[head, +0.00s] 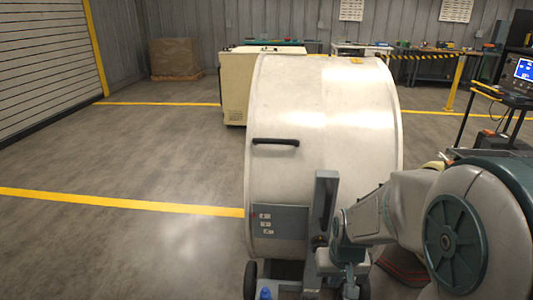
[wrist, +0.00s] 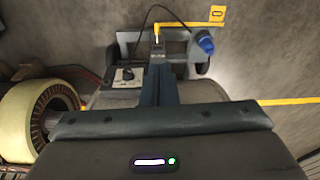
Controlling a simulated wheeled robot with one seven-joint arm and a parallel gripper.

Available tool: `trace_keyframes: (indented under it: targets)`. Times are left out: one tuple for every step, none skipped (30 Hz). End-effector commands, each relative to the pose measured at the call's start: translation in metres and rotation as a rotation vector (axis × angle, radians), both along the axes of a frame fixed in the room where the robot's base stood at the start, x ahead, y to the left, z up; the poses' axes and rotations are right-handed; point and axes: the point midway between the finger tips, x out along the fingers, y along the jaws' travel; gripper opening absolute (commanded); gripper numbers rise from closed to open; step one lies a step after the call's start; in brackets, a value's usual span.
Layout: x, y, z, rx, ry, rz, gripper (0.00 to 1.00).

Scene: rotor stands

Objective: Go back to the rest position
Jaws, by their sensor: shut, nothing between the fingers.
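My gripper (wrist: 158,52) shows in the wrist view as dark grey-blue fingers, closed together with nothing held. It points at a grey bracket or tray (wrist: 118,42) that carries a yellow-tipped part, a black cable and a dark knob (wrist: 127,74). I cannot tell whether the fingers touch any of it. In the head view my arm reaches in from the right, and its wrist end is low beside a large white drum-shaped housing (head: 320,110) on wheels. The fingertips are hard to make out there.
The housing has a black handle (head: 275,142). A blue cap (wrist: 205,43) and a yellow tag (wrist: 217,14) sit by the bracket. A ring with copper windings (wrist: 28,118) is at left. A cart with a screen (head: 523,72) stands right. Floor at left is clear.

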Motion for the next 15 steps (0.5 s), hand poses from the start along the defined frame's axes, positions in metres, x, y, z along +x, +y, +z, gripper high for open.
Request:
trace_keyframes:
  targets:
    - [-0.008, 0.002, 0.043, -0.005, -0.015, 0.002, 0.00]
    - [-0.014, 0.003, 0.058, -0.007, -0.018, 0.002, 0.00]
    - [-0.021, 0.004, 0.077, -0.009, -0.022, 0.002, 0.00]
    - [-0.027, 0.005, 0.091, -0.010, -0.027, 0.003, 0.00]
    - [-0.033, 0.006, 0.105, -0.011, -0.030, 0.003, 0.00]
    - [-0.041, 0.007, 0.123, -0.013, -0.035, 0.001, 0.00]
    - [-0.047, 0.008, 0.137, -0.013, -0.039, 0.001, 0.00]
    - [-0.053, 0.009, 0.150, -0.014, -0.041, 0.001, 0.00]
    - [-0.061, 0.010, 0.166, -0.015, -0.046, 0.002, 0.00]
    - [-0.067, 0.010, 0.178, -0.016, -0.050, 0.000, 0.00]
    - [-0.074, 0.010, 0.188, -0.016, -0.052, 0.000, 0.00]
    - [-0.081, 0.011, 0.201, -0.016, -0.056, -0.001, 0.00]
    - [-0.086, 0.011, 0.209, -0.016, -0.058, -0.002, 0.00]
    - [-0.091, 0.012, 0.216, -0.016, -0.061, -0.002, 0.00]
    - [-0.097, 0.012, 0.224, -0.016, -0.063, -0.003, 0.00]
